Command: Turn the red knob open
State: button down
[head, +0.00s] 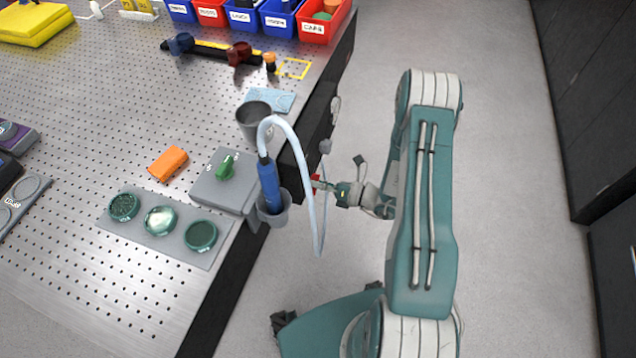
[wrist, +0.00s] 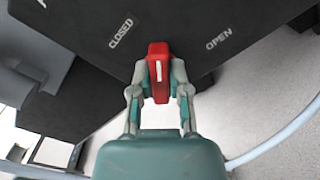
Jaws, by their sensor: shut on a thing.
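The red knob (wrist: 158,70) sits on a dark panel (wrist: 190,35) in the wrist view, with a white mark on its face. My gripper (wrist: 160,85) has one finger on each side of the knob and is shut on it. The panel carries a CLOSED label (wrist: 121,33) to the left and an OPEN label (wrist: 218,39) to the right. The white mark runs nearly straight up and down in the picture, between the two labels. In the head view a bit of the red knob (head: 316,184) shows at the table's side, by my gripper (head: 322,186).
A blue-handled tool (head: 269,185) stands in a grey holder (head: 275,216) at the table edge. Its pale hose (head: 312,190) loops down near my gripper. A grey cup (head: 254,122) is fixed above. The perforated table (head: 90,130) lies left; open floor (head: 510,220) lies right.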

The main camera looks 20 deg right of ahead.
jog(key=m, duration=0.4)
jog(key=shift+w+d+m, duration=0.15)
jog(key=shift+w+m, duration=0.1)
jog(key=shift+m, duration=0.05)
jog(key=m, duration=0.4)
jog(key=shift+f+m, duration=0.2)
jog(key=shift+m, duration=0.1)
jog(key=c, duration=0.6)
grip_release()
jog(key=shift+w, duration=0.1)
jog(key=v, duration=1.2)
